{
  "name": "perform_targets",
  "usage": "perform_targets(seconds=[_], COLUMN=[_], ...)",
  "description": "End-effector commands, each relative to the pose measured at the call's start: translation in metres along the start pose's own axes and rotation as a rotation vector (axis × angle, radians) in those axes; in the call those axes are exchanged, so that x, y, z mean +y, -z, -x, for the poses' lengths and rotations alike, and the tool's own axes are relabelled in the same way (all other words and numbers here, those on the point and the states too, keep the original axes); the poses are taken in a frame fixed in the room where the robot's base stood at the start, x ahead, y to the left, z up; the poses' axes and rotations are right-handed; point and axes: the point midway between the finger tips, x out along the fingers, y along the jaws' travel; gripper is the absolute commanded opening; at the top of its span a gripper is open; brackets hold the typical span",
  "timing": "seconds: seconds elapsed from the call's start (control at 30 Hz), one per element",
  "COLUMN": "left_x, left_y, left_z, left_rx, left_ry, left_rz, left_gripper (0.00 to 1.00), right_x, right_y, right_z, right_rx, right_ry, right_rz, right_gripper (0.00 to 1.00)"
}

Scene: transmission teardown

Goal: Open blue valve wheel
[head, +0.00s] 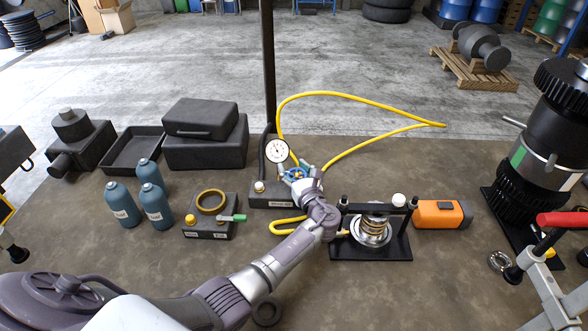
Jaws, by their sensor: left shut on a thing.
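The blue valve wheel (295,174) sits on a dark block (264,193) at the middle of the bench, below a round white pressure gauge (276,151). My left gripper (299,175) is at the wheel and shut on it. Its fingers and wrist hide part of the wheel and the right end of the block. I cannot tell how far the wheel is turned. My right gripper is not in view.
A yellow hose (345,95) loops behind the valve. A black press frame with a spring (371,228) and an orange tool (441,214) stand right of my arm. A block with a brass ring (211,202) and blue bottles (122,204) stand left.

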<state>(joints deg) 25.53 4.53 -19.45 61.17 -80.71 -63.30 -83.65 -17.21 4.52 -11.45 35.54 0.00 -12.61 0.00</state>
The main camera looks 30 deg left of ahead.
Motion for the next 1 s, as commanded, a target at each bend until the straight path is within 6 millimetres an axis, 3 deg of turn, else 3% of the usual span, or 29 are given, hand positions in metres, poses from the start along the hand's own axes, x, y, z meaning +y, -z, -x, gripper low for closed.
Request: perform_targets(seconds=[0.03,0.67,0.7,0.77,1.0], left_x=[0.0011,0.0015,0.0016,0.0015,0.0009], left_y=[0.0066,0.0064,0.0063,0.0057,0.0024], left_z=[0.0018,0.0016,0.0016,0.0014,0.0004], left_rx=[0.011,0.011,0.011,0.01,0.004], left_ry=[-0.003,-0.009,-0.009,-0.009,-0.009], left_rz=[-0.004,-0.003,-0.003,-0.003,-0.001], left_gripper=[0.28,0.28,0.7,0.78,0.78], right_x=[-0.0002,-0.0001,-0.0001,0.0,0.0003], right_y=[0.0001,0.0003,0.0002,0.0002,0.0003], right_z=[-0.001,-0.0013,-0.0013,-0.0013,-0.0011], right_rx=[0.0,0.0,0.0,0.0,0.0], right_ry=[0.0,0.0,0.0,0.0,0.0], right_rz=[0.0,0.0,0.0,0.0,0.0], right_gripper=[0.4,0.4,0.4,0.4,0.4])
